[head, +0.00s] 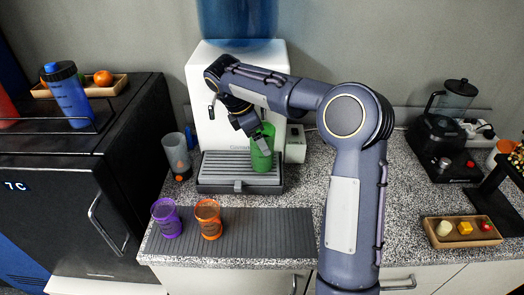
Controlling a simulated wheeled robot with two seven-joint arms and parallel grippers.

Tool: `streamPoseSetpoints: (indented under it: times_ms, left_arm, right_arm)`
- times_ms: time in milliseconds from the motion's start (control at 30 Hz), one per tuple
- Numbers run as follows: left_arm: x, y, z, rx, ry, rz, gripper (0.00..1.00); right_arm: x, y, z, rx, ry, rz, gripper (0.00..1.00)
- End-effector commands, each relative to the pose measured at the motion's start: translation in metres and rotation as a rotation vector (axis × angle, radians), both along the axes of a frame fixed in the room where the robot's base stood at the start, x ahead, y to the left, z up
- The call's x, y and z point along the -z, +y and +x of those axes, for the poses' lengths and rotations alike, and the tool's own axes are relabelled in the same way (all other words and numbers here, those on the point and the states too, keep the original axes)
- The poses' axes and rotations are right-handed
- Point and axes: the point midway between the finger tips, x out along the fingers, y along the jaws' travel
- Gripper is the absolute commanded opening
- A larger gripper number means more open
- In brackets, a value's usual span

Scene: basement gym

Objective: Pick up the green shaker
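The green shaker (262,152) is a translucent green cup at the front of the white water dispenser (225,115). It appears upright over the right part of the grey drip tray (222,184); I cannot tell whether its base touches the tray. My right arm reaches over from the lower right and bends to the left. My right gripper (252,128) points down at the upper left of the green shaker, close to its rim. The fingertips are small and partly overlap the shaker, so I cannot tell whether they grip it. My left gripper is not in view.
A purple cup (166,219) and an orange cup (208,220) stand on a dark ribbed mat (265,228). A clear grey cup (177,153) stands left of the dispenser. A blender (448,135) and a wooden tray (461,243) are at the right.

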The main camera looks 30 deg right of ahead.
Motion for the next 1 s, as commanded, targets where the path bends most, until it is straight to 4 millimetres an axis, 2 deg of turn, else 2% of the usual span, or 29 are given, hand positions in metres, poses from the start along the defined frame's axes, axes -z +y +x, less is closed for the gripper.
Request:
streamPoseSetpoints:
  times_ms: [67, 567, 867, 1000]
  left_arm:
    - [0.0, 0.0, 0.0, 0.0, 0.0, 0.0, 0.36]
    - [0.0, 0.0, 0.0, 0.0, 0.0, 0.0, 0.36]
    - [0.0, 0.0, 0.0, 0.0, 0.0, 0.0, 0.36]
    - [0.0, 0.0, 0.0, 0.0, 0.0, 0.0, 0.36]
  right_arm:
    - [0.0, 0.0, 0.0, 0.0, 0.0, 0.0, 0.77]
    - [0.0, 0.0, 0.0, 0.0, 0.001, 0.0, 0.11]
    - [-0.003, 0.0, 0.0, 0.001, -0.001, 0.0, 0.1]
    - [-0.012, 0.0, 0.0, 0.002, -0.004, 0.0, 0.1]
